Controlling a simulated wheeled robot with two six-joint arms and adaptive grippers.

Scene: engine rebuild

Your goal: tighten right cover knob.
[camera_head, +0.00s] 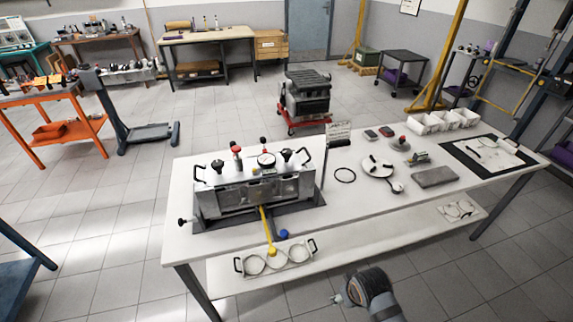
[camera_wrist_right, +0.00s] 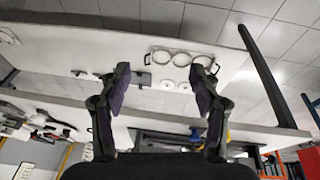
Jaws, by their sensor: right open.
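The engine block (camera_head: 255,190) stands on the white table at its left part, with a cover on top. A black cover knob (camera_head: 286,155) stands upright at the right of the cover, and another black knob (camera_head: 217,166) at the left. I cannot tell how tight either is. My right gripper (camera_wrist_right: 161,76) is open and empty in the wrist view. In the head view my right arm (camera_head: 370,290) is at the bottom, in front of the table and well away from the knobs; its fingers are hard to make out there. My left gripper is out of view.
Red-topped parts (camera_head: 236,150) and a round gauge (camera_head: 266,160) crowd the cover between the knobs. A yellow-handled tool (camera_head: 267,228) lies in front of the block. A plate with rings (camera_head: 275,258) rests on the lower shelf (camera_head: 370,235). The table's right half holds a disc (camera_head: 377,165) and small parts.

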